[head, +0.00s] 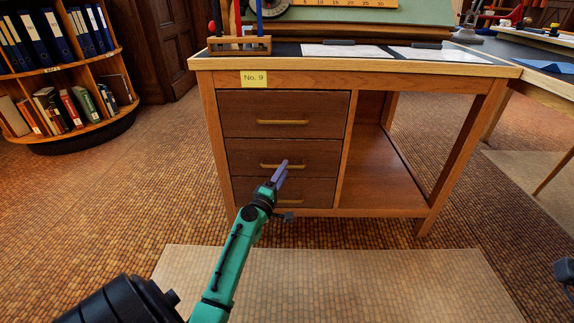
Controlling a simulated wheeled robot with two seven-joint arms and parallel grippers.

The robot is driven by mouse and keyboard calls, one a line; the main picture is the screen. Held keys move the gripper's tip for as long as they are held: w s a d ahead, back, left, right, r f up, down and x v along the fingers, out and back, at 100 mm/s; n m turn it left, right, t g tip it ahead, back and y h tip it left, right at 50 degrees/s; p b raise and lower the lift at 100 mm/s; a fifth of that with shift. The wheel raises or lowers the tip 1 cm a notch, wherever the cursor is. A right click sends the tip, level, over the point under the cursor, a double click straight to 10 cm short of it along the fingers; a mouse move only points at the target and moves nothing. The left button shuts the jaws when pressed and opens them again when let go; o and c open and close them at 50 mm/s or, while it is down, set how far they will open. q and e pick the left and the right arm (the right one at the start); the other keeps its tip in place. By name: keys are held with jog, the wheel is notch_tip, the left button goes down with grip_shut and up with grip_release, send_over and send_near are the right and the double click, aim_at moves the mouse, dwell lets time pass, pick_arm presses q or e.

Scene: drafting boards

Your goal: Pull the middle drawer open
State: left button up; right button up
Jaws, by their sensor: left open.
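The desk has a stack of three dark wood drawers on its left side. The middle drawer (246,157) is flush with the drawers above and below it. Its brass bar handle (270,166) is partly covered by my left gripper. My right gripper is not in view; a dark part shows at the far right edge.
The top drawer (284,103) and bottom drawer (248,191) are shut, each with a brass handle. A yellow "No. 9" label (254,79) is above them. An open bay (385,180) is to the right.

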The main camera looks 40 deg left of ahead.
pick_arm(q)
jog(key=shift+x, duration=1.4)
grip_shut()
jog(key=shift+f, duration=0.1)
